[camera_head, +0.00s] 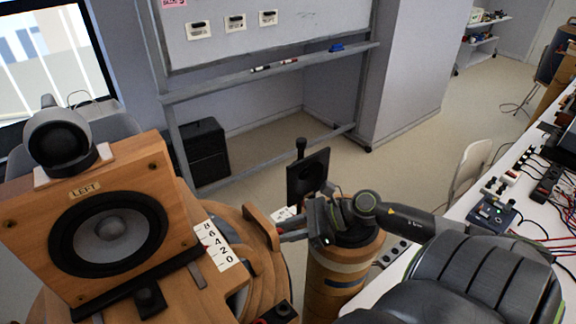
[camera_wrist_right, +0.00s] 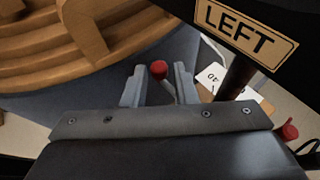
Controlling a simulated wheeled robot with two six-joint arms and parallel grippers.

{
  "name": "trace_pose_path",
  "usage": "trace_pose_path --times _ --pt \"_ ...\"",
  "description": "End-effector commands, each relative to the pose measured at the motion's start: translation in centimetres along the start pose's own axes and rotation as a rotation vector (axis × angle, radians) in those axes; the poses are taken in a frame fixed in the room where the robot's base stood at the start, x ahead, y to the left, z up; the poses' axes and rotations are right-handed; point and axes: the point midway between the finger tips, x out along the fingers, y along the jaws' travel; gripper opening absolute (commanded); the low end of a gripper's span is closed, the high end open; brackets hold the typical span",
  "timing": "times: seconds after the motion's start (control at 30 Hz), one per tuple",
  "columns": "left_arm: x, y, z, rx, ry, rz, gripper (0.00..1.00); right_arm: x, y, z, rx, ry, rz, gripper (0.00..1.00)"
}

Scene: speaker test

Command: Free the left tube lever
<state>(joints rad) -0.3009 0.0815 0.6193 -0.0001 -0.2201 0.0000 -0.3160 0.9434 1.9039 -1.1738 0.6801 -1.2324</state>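A wooden speaker (camera_head: 110,225) with a LEFT plate stands at the left of the head view. The LEFT plate (camera_wrist_right: 245,32) also shows in the right wrist view. My right gripper (camera_head: 284,232) reaches in from the right, beside the curved wooden stand. In the wrist view my right gripper (camera_wrist_right: 158,85) is open, its two pale fingers apart. A red knob (camera_wrist_right: 159,69) on a thin grey lever shows between the fingers, with gaps visible on both sides. A second red knob (camera_wrist_right: 288,132) is at the right. My left gripper is not in view.
A number card (camera_head: 216,246) lies beside the speaker. A wooden cylinder (camera_head: 335,270) stands under my right wrist, with a black plate (camera_head: 308,176) behind it. A white bench (camera_head: 510,185) with electronics is at the right. A whiteboard frame stands behind, with open floor before it.

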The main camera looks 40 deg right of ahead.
Motion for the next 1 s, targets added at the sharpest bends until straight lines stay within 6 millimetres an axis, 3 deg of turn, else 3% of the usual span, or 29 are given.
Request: trace_pose_path --times 0.1,0.3,0.67,1.0 --pt "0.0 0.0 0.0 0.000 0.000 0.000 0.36 0.0 0.0 0.0 0.000 0.000 0.000 0.24" --pt "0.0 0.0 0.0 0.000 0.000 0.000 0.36 0.0 0.0 0.0 0.000 0.000 0.000 0.00" --pt "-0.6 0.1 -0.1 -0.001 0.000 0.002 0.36 0.0 0.0 0.1 0.018 -0.001 -0.038 0.00" --pt "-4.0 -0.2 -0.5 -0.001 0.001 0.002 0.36 0.2 -0.2 0.8 0.095 -0.003 -0.218 0.00"
